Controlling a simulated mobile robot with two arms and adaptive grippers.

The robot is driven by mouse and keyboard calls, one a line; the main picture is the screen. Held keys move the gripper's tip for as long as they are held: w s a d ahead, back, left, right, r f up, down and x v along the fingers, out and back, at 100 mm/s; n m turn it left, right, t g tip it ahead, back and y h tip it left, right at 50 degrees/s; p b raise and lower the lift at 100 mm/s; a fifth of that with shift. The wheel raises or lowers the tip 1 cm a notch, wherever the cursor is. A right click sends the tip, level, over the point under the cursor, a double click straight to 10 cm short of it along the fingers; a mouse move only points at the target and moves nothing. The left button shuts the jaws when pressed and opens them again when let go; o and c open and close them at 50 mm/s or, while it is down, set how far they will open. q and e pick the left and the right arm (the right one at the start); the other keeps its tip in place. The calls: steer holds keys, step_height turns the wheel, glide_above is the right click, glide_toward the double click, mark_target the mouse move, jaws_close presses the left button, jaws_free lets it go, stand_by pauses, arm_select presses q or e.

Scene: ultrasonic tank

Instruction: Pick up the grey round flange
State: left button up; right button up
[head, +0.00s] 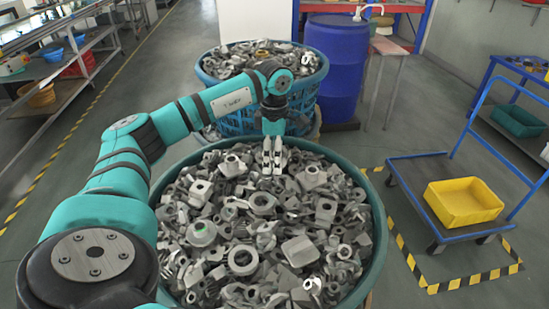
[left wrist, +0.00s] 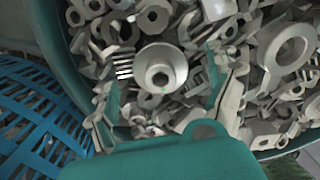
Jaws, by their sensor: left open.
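A grey round flange (left wrist: 150,61) with a raised hub and a dark central hole lies among loose metal parts in the left wrist view. My left gripper (head: 272,156) points down over the far part of the green bin in the head view. In the left wrist view, my left gripper (left wrist: 165,88) is open, with one finger on each side of the flange in the picture. It holds nothing. I cannot tell the height gap between fingertips and flange. In the head view I cannot make out this flange; the gripper likely covers it. My right gripper is not in view.
The round green bin (head: 377,222) is full of grey metal parts, packed close around the flange. A blue basket (head: 233,122) of parts stands behind it, with a blue barrel (head: 338,65) beside. A blue cart (head: 407,170) with a yellow tray (head: 463,203) stands right.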

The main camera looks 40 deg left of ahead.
arm_select(q)
steer(key=shift+f, duration=0.5)
steer(key=c, duration=1.4)
steer(key=shift+o, duration=0.2)
steer(key=shift+r, duration=0.1)
